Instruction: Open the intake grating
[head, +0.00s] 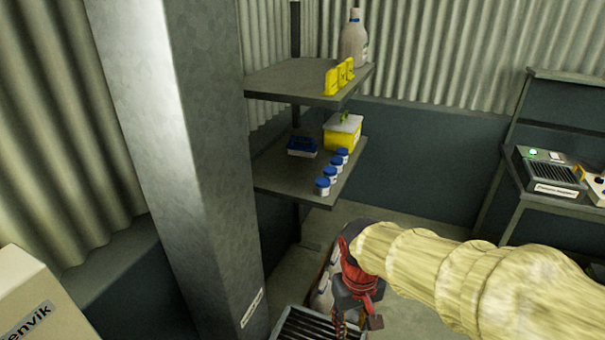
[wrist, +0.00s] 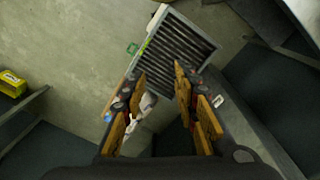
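The intake grating (wrist: 180,42), dark parallel bars in a pale metal frame, shows at the top middle of the wrist view. It appears to lie flat in its frame. A small green piece (wrist: 132,48) sits beside its left edge. The grating's near part also shows at the bottom of the head view (head: 300,326). My gripper (wrist: 159,76) has its fingers apart with nothing held between them. The grating lies beyond the fingertips, and I see no clear contact. In the head view my gripper (head: 352,318) is low, just right of the grating, partly cut off.
A grey metal column (head: 195,150) stands left of the grating. Shelves (head: 290,182) with jars and a yellow box (head: 342,134) stand behind it. A bench with a control box (head: 550,175) is at right. Pale bags (wrist: 142,108) lie below my fingers. A carton (head: 35,305) is at lower left.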

